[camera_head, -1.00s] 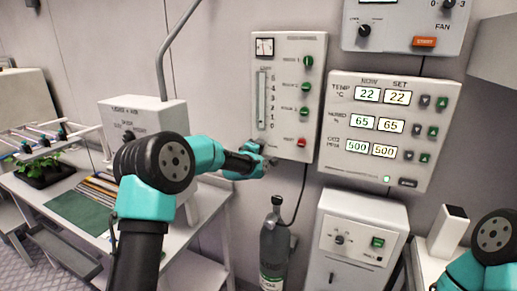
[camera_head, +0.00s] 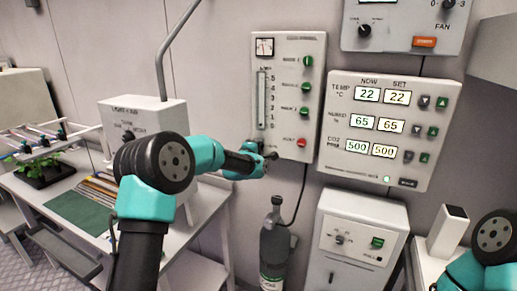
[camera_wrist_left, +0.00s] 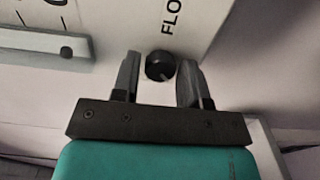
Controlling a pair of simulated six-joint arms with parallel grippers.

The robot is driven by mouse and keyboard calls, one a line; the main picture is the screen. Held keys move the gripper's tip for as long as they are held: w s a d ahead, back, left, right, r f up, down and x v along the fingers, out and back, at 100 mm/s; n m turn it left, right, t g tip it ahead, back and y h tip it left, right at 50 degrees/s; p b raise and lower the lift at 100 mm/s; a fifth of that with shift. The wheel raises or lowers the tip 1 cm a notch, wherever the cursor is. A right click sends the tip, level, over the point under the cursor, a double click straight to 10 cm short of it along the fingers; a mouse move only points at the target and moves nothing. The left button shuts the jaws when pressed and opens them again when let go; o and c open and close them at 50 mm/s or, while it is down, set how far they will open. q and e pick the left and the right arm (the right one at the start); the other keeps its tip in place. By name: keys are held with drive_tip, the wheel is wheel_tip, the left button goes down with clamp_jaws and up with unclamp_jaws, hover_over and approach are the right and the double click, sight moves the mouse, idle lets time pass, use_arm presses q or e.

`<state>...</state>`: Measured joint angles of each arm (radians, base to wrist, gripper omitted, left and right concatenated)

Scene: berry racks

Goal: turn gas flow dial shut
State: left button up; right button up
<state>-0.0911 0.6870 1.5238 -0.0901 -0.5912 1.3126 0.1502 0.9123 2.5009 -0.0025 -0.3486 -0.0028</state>
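The gas flow dial (camera_wrist_left: 160,66) is a small dark round knob with a pale pointer mark, on the white gas panel (camera_head: 313,60) beside lettering that begins "FLO". In the left wrist view my left gripper (camera_wrist_left: 158,75) has its two fingers apart, one on each side of the dial. A narrow gap shows between the dial and the fingers, so they stand around it without clear contact. In the head view the left gripper (camera_head: 262,160) is at the panel's lower left corner and hides the dial. My right gripper is out of view; only part of its arm shows at the lower right.
The panel carries a flow tube (camera_head: 261,100), several green knobs and a red button (camera_head: 302,142). A display panel (camera_head: 390,125) hangs to its right. A gas cylinder (camera_head: 275,245) stands below, with a hose near the gripper.

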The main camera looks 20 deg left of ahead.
use_arm(q)
drive_tip(key=shift+o, duration=1.4)
drive_tip(key=shift+s, duration=0.15)
drive_tip(key=s+a, duration=0.2)
drive_tip(key=s, duration=1.5)
drive_tip(key=shift+a, duration=0.3)
drive_tip(key=s+d+f+m+g, duration=0.1)
drive_tip(key=s+f+m+g, duration=0.25)
drive_tip(key=f, duration=1.05)
drive_tip(key=s+d+f+m+g, duration=0.1)
drive_tip(key=s+f+m+g, duration=0.3)
drive_tip(key=f, duration=0.9)
drive_tip(key=s+d+f+m+g, duration=0.1)
drive_tip(key=s+f+m+g, duration=0.2)
drive_tip(key=s+f, duration=0.6)
drive_tip(key=s+d+f+m+g+h, duration=0.1)
drive_tip(key=s+f+m+g, duration=0.3)
drive_tip(key=s+f, duration=0.5)
drive_tip(key=s+g, duration=0.2)
drive_tip(key=s, duration=0.5)
drive_tip(key=shift+d+f, duration=0.2)
drive_tip(key=shift+d, duration=0.15)
